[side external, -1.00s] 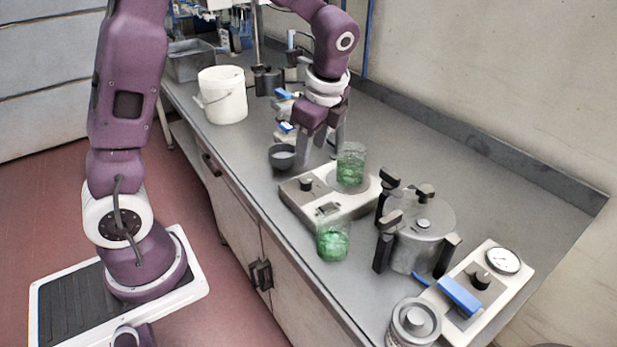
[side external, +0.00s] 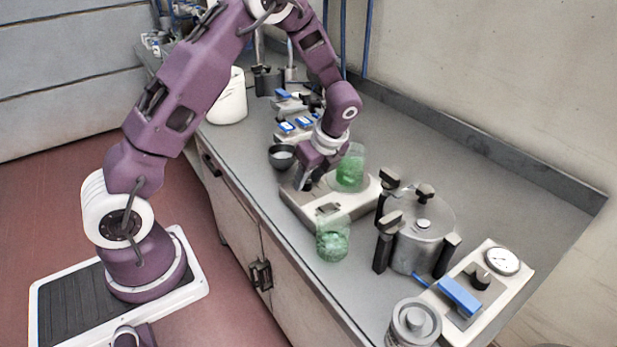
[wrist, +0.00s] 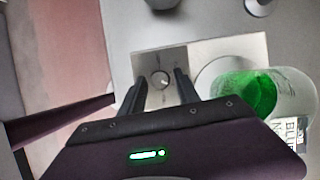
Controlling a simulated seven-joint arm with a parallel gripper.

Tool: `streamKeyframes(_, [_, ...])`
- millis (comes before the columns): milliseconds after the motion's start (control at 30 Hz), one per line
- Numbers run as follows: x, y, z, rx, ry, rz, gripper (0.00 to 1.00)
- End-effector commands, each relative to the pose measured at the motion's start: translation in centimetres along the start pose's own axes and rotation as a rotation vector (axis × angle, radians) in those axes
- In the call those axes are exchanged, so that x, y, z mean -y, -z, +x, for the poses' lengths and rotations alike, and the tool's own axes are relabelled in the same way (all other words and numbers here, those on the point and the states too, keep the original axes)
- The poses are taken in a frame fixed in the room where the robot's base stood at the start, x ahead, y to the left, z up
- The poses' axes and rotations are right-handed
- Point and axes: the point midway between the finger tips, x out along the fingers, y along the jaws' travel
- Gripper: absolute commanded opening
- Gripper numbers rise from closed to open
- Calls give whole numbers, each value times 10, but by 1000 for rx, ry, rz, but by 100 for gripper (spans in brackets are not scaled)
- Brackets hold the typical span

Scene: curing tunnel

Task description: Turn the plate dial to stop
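The plate dial (wrist: 160,80) is a small round grey knob on a dark panel of the pale plate unit (side external: 308,212). In the side external view, the dial is mostly hidden by my gripper. My gripper (side external: 304,184) is low over the dial end of the unit, pointing down. In the wrist view, its two dark fingers are apart, one on each side of the dial, with visible gaps; I cannot tell if they are down at its height. A glass beaker with green contents (side external: 350,170) stands on the unit's round plate, close beside my gripper.
A second green beaker (side external: 332,242) stands in front of the unit. A lidded metal pot (side external: 422,228) with black clamps is to its right. A small dark bowl (side external: 281,157) sits behind left. A gauge unit (side external: 490,305) is at the right. The bench toward the wall is clear.

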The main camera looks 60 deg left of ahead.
Motion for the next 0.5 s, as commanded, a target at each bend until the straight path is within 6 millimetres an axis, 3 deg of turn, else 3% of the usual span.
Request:
streamKeyframes(33, [0,0,0,0,0,0,26])
streamKeyframes(167, [0,0,0,0,0,0,1])
streamKeyframes(500, [0,0,0,-2,-12,-28,0])
